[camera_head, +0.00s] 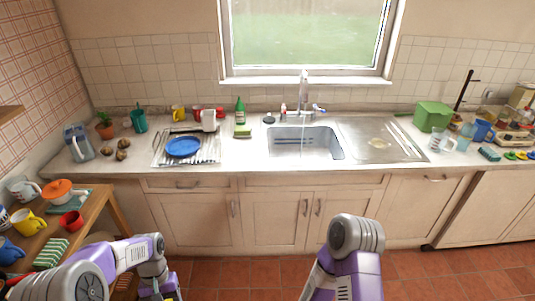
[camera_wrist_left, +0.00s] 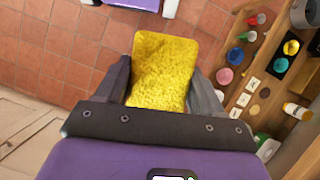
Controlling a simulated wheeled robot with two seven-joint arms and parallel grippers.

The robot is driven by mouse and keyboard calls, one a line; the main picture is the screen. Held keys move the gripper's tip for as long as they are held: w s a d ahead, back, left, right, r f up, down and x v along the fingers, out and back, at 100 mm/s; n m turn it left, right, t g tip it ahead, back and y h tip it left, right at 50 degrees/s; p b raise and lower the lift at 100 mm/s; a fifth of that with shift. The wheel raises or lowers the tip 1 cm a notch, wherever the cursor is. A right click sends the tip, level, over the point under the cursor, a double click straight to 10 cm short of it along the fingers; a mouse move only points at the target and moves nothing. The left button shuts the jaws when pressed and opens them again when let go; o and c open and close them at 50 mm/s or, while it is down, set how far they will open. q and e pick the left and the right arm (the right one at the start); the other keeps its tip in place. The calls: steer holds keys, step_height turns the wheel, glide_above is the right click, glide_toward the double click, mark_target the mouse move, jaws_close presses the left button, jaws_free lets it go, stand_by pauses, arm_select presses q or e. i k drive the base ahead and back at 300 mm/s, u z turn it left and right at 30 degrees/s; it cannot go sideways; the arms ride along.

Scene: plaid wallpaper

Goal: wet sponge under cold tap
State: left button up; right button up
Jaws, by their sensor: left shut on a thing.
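My left gripper (camera_wrist_left: 160,70) is shut on a yellow sponge (camera_wrist_left: 163,85), which sits between its two fingers in the left wrist view. In the head view this gripper (camera_head: 160,290) is low at the bottom left, over the floor and away from the sink, with the sponge mostly cut off. The tap (camera_head: 303,85) rises behind the sink (camera_head: 304,143), under the window. A blue-marked handle (camera_head: 319,107) is at its right side. A thin pale vertical streak below the spout looks like running water. My right arm shows at bottom centre; its gripper is out of view.
A dish rack (camera_head: 208,152) with a blue plate (camera_head: 184,147) stands left of the sink. A wooden shelf unit (camera_head: 92,206) with mugs and a teapot is at the left. The floor before the cabinets is clear.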

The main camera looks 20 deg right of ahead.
mark_target(314, 107)
steer(key=z, duration=0.85)
steer(key=i, duration=0.7)
steer(key=z, duration=0.55)
